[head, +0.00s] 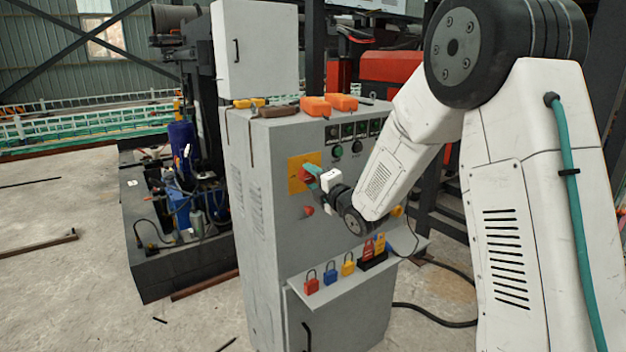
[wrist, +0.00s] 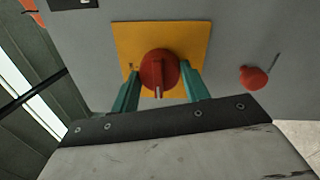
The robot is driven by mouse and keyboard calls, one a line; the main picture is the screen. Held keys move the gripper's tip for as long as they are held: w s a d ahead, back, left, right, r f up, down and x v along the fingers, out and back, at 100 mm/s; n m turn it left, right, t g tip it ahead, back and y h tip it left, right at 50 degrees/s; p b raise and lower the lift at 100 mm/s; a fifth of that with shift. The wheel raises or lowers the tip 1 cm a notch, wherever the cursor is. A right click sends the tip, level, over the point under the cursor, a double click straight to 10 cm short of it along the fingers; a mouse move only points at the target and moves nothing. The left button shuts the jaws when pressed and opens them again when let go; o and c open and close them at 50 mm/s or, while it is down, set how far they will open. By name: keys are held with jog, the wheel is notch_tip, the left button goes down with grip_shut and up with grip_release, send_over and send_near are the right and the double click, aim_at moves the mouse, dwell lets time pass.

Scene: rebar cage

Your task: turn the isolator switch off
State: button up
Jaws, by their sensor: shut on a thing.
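The isolator switch is a red rotary knob (wrist: 157,70) on a yellow plate (wrist: 190,35). In the wrist view, a pale mark on the knob points toward the bottom of the picture. In the head view, the yellow plate (head: 294,185) is on the upper front of the grey cabinet (head: 265,200), and my gripper partly covers the knob. My gripper (wrist: 158,78) has its teal fingers on either side of the knob and is shut on it. The fingers also show in the head view (head: 318,173).
A red button (wrist: 254,78) sticks out beside the plate. Below, a shelf (head: 330,292) holds red, blue and yellow padlocks (head: 347,265) and tags (head: 368,249). Orange cases (head: 315,106) lie on the cabinet top. A dark machine (head: 175,262) stands left; floor is open beyond it.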

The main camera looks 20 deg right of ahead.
jog(key=o, duration=1)
jog(key=v, duration=0.7)
jog(key=shift+s+d, duration=0.15)
jog(key=shift+s, duration=0.25)
